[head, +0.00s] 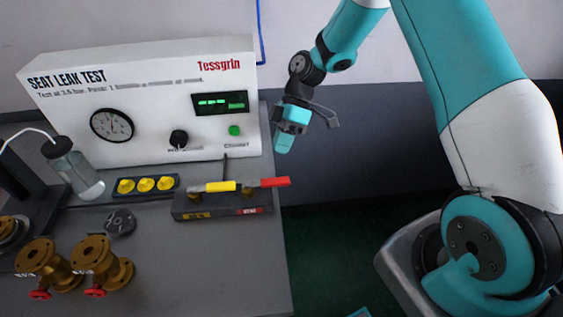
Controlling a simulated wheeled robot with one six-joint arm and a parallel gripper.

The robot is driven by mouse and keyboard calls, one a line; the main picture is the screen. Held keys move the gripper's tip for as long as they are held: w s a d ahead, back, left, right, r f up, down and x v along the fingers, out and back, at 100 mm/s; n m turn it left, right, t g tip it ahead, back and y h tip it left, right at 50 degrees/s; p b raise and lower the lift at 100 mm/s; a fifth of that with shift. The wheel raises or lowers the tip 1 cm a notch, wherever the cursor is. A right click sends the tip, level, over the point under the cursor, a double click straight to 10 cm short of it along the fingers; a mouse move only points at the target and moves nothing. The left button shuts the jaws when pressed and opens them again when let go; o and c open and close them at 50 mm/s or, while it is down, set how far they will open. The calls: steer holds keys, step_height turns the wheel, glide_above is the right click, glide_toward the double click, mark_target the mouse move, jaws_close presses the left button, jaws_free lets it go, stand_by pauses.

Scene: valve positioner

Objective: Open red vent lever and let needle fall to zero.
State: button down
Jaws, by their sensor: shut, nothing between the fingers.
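The red vent lever (275,182) sits on the right end of a dark valve block (222,208). It points right, roughly in line with the block, and its tip passes the bench's right edge. A yellow lever (221,186) lies to its left on the same block, also lengthwise. The round gauge (112,125) is on the left of the white test panel; its needle is too small to read. My gripper (283,148) is shut and empty, pointing down above the red lever and apart from it.
The panel (60,110) has a black knob (179,138), a green button (234,130) and a lit display (221,102). A tray of yellow caps (145,184), a clear bottle (80,178) and brass valves (95,262) stand left. Right of the bench is open floor.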

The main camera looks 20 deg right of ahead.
mark_target(266, 183)
steer(key=s, duration=0.1)
steer(key=s+a+f+p, duration=0.1)
steer(key=s, duration=0.1)
steer(key=s+a, duration=0.1)
steer(key=shift+s+a+f, duration=0.2)
steer(key=shift+s+f, duration=0.1)
steer(key=shift+f, duration=0.1)
steer(key=shift+s, duration=0.1)
